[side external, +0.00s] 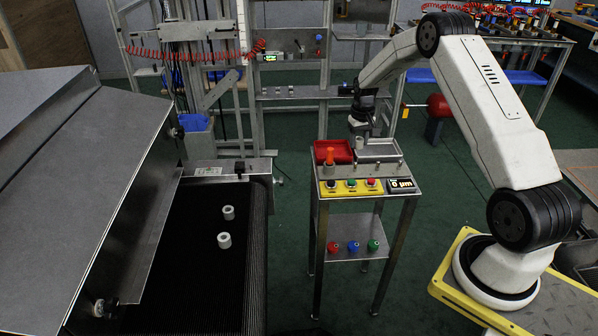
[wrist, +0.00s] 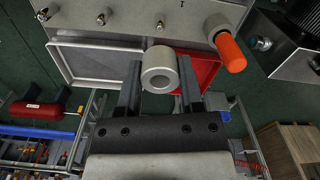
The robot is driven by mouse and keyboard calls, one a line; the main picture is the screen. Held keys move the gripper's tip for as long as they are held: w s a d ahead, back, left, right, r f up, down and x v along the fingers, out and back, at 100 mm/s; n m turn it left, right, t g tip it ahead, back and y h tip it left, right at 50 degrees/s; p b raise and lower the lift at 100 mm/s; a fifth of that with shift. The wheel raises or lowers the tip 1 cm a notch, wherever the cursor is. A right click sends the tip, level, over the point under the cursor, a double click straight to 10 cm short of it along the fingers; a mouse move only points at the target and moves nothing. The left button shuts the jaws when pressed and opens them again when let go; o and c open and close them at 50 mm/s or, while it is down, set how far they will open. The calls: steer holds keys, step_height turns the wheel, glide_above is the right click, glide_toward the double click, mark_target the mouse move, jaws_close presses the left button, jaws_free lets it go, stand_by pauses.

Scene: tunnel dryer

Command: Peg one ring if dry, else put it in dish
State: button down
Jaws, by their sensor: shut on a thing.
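My gripper (wrist: 158,88) is shut on a pale grey ring (wrist: 158,70) with a hole through it. In the side view my gripper (side external: 360,137) is above the back of a small metal stand. The red dish (side external: 343,150) lies on the stand to the left of a shallow grey tray (side external: 378,150). In the wrist view the ring overlaps the join of the grey tray (wrist: 85,62) and the red dish (wrist: 208,66); its height above them is unclear. Several small metal pegs (wrist: 100,19) stand in a row. An orange cylinder (wrist: 232,55) rises at the row's end.
A yellow button panel (side external: 352,187) and a display (side external: 401,185), seemingly reading 0 µm, are at the stand's front. Colored knobs (side external: 354,246) sit on its lower shelf.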

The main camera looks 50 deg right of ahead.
mark_target(356, 164)
steer(key=shift+f, duration=2.35)
steer(key=shift+f, duration=2.3)
stand_by(0.4)
steer(key=shift+c, duration=0.7)
jaws_free()
steer(key=shift+r, duration=3.85)
steer(key=shift+a, duration=0.1)
